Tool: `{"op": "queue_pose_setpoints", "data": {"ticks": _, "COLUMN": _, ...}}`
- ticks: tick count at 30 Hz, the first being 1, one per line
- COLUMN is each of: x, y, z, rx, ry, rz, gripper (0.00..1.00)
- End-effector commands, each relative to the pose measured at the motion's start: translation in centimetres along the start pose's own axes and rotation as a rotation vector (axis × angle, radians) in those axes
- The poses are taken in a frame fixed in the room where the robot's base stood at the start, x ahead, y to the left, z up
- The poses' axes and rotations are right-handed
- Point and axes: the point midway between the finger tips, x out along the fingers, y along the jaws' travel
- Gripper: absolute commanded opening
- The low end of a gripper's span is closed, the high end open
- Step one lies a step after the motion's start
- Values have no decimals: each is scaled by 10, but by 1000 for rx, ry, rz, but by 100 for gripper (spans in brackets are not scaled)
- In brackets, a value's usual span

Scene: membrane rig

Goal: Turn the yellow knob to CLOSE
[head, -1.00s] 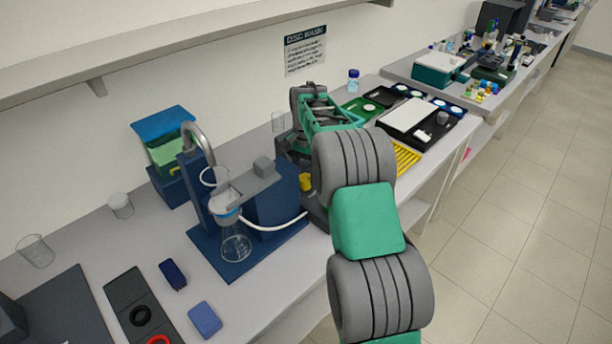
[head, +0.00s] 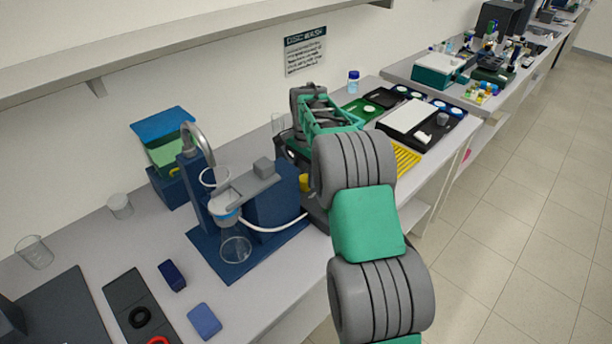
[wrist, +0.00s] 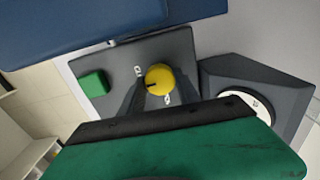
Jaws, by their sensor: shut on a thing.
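The yellow knob (wrist: 158,79) sits on a dark grey panel (wrist: 178,48) in the wrist view. A dark pointer mark on the knob faces the lower left of that view. Small pale labels lie by it at the upper left and below, too small to read surely. My gripper (wrist: 158,88) is shut on the knob, with a dark finger on each side. In the head view the knob (head: 305,182) shows as a small yellow patch beside the blue rig, and my arm hides most of the panel and the gripper.
A green square button (wrist: 93,83) is left of the knob, and a dark sloped box with a white round dial (wrist: 250,103) is to its right. The blue filter rig (head: 277,203) with funnel, glass flask (head: 236,248) and white tube stands close to the left of my arm.

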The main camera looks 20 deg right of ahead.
Motion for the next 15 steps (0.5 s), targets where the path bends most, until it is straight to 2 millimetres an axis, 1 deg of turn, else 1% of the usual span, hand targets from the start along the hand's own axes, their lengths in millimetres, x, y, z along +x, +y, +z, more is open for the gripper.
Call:
{"op": "queue_pose_setpoints", "data": {"ticks": 3, "x": -2, "y": -1, "z": -1, "rx": 1, "ry": 3, "rz": -4, "gripper": 0}}
{"op": "queue_pose_setpoints", "data": {"ticks": 4, "x": -2, "y": -1, "z": -1, "rx": 1, "ry": 3, "rz": -4, "gripper": 41}}
{"op": "queue_pose_setpoints", "data": {"ticks": 11, "x": -1, "y": 0, "z": 0, "rx": 0, "ry": 1, "rz": -2, "gripper": 59}}
{"op": "queue_pose_setpoints", "data": {"ticks": 12, "x": -1, "y": 0, "z": 0, "rx": 0, "ry": 1, "rz": -2, "gripper": 61}}
{"op": "queue_pose_setpoints", "data": {"ticks": 15, "x": -1, "y": 0, "z": 0, "rx": 0, "ry": 1, "rz": -1, "gripper": 61}}
